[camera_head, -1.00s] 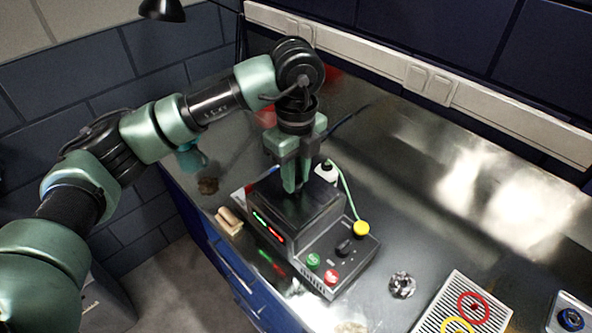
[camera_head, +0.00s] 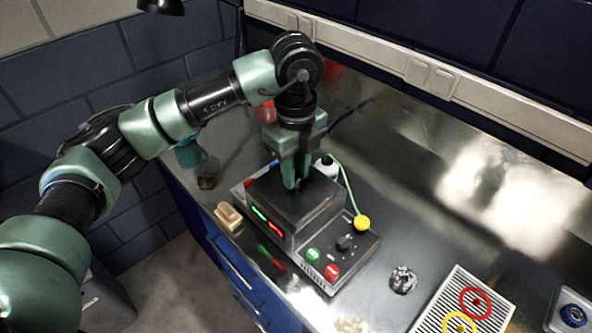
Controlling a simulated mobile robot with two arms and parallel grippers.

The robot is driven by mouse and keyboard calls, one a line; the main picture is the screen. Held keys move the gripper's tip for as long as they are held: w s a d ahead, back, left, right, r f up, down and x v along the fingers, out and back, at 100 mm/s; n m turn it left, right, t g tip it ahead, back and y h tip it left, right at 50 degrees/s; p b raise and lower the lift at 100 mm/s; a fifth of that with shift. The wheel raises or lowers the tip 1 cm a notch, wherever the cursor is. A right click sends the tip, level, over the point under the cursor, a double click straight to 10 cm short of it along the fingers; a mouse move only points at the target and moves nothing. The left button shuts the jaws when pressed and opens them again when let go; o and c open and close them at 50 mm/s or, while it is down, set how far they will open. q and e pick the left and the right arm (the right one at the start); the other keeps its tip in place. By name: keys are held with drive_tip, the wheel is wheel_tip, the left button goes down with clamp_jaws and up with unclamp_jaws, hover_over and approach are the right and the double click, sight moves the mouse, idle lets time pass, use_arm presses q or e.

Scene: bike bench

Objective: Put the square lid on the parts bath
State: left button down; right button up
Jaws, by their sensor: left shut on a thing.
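The parts bath (camera_head: 268,226) is a dark box-shaped unit with green and red lights on its front and a panel of buttons at its right. The dark square lid (camera_head: 311,207) lies over the top of its box part. My left gripper (camera_head: 291,186) is shut at the middle of the lid, pointing down. The handle between the fingers is mostly hidden. I cannot tell whether the lid is fully seated. My right gripper is not in view.
A tan block (camera_head: 229,216) lies left of the bath. A white bottle (camera_head: 326,166) stands behind it. The bench's back right is clear.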

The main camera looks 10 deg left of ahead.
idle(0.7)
use_arm(q)
drive_tip(key=shift+f+b, duration=0.55)
drive_tip(key=shift+b, duration=0.15)
drive_tip(key=c, duration=1.1)
unclamp_jaws()
